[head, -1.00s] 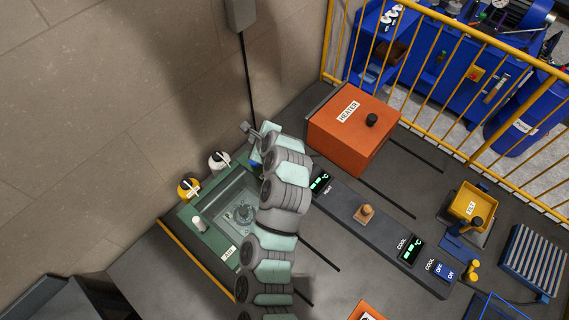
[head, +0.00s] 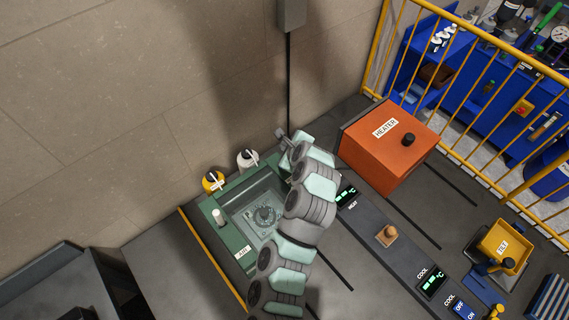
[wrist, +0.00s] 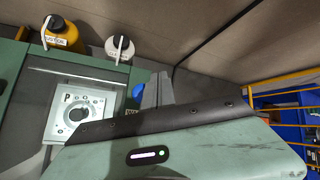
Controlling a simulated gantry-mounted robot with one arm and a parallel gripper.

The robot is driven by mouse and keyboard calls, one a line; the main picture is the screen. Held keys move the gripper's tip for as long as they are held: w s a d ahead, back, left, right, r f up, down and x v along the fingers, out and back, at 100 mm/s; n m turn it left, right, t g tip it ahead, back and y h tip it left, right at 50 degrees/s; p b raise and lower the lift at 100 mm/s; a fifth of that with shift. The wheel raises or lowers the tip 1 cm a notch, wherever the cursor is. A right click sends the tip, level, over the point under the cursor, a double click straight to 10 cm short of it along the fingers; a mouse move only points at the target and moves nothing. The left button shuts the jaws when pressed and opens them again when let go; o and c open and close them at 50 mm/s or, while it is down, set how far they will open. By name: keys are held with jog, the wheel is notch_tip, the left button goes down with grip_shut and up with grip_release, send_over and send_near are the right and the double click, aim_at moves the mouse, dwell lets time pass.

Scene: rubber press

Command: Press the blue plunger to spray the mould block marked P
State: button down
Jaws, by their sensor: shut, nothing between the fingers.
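The mould block marked P (wrist: 80,115) is a pale metal block with a dark round centre, lying in the green-framed basin (wrist: 12,108). In the head view the mould block (head: 263,216) sits to the left of my arm. The blue plunger (wrist: 137,91) shows in the wrist view as a rounded blue top at the basin's upper right edge. My gripper (wrist: 157,88) is shut and empty, with its grey fingers just right of the plunger in the picture. I cannot tell whether they touch. My arm hides the plunger in the head view.
A yellow bottle (head: 212,181) and a white bottle (head: 247,159) stand behind the basin, near the wall. A small white cylinder (head: 218,217) stands on the basin's left rim. The orange heater box (head: 385,150) is to the right. Yellow railing (head: 470,55) runs behind it.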

notch_tip(320, 180, down, 4)
jog(key=shift+f+b, duration=0.1)
jog(key=shift+b, duration=0.7)
jog(key=shift+f, duration=0.7)
dwell(0.8)
jog(key=shift+f, duration=0.35)
jog(key=shift+f+b, duration=0.45)
jog(key=shift+f, duration=0.85)
dwell(1.1)
jog(key=shift+r, duration=0.15)
jog(key=shift+r+p, duration=1.25)
jog(key=shift+r, duration=0.3)
jog(key=shift+r+p, duration=1.55)
jog(key=shift+r, duration=0.95)
